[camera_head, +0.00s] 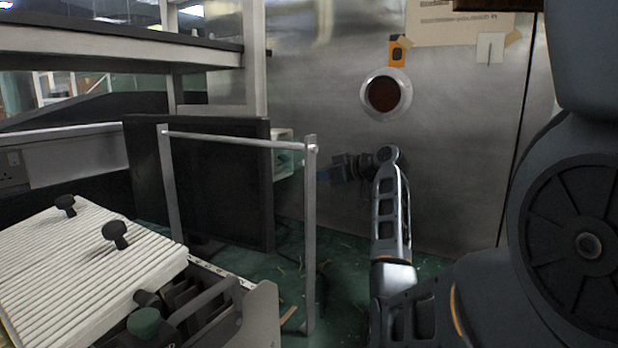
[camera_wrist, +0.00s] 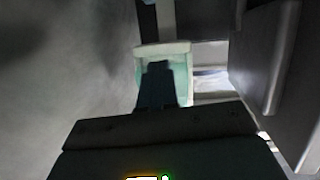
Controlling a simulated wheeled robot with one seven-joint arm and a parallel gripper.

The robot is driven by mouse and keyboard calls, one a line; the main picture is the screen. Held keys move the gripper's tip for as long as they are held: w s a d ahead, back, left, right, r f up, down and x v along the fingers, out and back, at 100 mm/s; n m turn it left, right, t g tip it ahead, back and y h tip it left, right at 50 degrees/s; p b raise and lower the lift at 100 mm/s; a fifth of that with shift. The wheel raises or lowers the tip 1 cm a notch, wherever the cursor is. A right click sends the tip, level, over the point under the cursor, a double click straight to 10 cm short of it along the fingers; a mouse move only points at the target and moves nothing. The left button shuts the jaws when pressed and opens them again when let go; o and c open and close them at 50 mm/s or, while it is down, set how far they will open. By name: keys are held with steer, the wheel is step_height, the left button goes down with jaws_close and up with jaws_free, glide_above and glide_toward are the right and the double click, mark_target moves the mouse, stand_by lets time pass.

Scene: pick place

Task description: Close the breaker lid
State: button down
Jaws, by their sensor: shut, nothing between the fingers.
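The breaker box (camera_head: 284,136) is a small pale box with a teal, see-through part, probably its lid (camera_head: 290,160). It shows behind the metal rail frame, beside the dark panel, partly hidden by the frame's post. In the wrist view the box (camera_wrist: 164,48) is straight ahead, with teal surfaces on both sides of my fingers. The lid's exact angle is unclear. My gripper (camera_head: 334,170) is shut and empty, just right of the box and pointing towards it. In the wrist view my gripper (camera_wrist: 157,68) overlaps the box front; contact cannot be told.
A metal rail frame (camera_head: 240,140) stands left of my arm, close to the gripper. A dark panel (camera_head: 215,190) is behind it. A ribbed white machine (camera_head: 80,265) with black knobs is at lower left. A metal wall (camera_head: 450,150) with a round port (camera_head: 384,94) stands behind.

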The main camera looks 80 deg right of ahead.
steer(key=s+a+r+p, duration=0.4)
steer(key=s+r+p, duration=0.3)
steer(key=s+p, duration=0.5)
steer(key=p, duration=0.3)
glide_toward(295, 154)
steer(key=w+d+f, duration=0.1)
steer(key=w+f, duration=0.2)
steer(key=f, duration=0.1)
steer(key=shift+d+f+m, duration=0.2)
steer(key=shift+m, duration=0.1)
